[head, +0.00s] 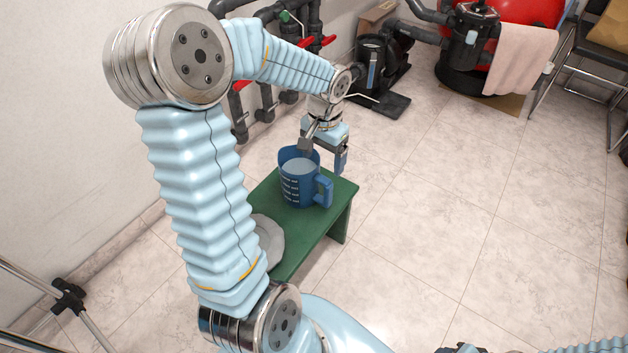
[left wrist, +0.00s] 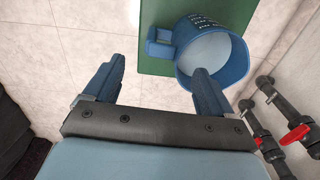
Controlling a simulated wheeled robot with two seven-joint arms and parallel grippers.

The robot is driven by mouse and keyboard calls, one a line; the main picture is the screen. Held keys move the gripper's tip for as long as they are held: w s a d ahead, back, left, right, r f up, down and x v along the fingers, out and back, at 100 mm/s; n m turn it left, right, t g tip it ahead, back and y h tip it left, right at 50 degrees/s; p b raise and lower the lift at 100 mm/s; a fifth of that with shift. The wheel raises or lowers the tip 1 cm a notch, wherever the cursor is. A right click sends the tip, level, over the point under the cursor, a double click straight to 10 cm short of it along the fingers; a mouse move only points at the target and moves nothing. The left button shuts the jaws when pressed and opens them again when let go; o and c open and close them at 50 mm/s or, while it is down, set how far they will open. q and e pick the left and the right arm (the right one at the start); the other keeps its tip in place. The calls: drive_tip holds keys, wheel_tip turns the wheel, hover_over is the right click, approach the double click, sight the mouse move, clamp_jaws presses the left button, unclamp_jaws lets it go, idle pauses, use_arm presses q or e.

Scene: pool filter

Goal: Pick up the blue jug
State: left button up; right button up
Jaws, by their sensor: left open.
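The blue jug (head: 298,185) stands upright on a small green table (head: 333,203). It has white print on its side, a pale inside and a handle (head: 324,190) on its right. My left gripper (head: 323,152) is open just above and behind the jug, with nothing between its fingers. In the left wrist view the jug (left wrist: 240,62) is at the upper right. Its handle (left wrist: 160,42) lies ahead of the gap between the fingers of my left gripper (left wrist: 160,75). The right finger overlaps the jug's rim; I cannot tell if they touch. My right gripper is not in view.
A grey round object (head: 268,240) sits on the green table, partly behind my left arm. Dark pipes with red valve handles (head: 243,84) run along the left wall. A black pump (head: 383,62) stands behind. The tiled floor to the right (head: 460,210) is clear.

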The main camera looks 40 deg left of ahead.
sight(323, 179)
use_arm(q)
drive_tip(key=f, duration=0.5)
drive_tip(key=shift+a+f+b, duration=0.25)
drive_tip(key=shift+f+b, duration=0.05)
drive_tip(key=f, duration=0.6)
drive_tip(key=shift+w+d+f+b, duration=0.15)
drive_tip(key=shift+w+b, duration=0.05)
drive_tip(key=shift+b, duration=0.15)
drive_tip(key=c, duration=1.1)
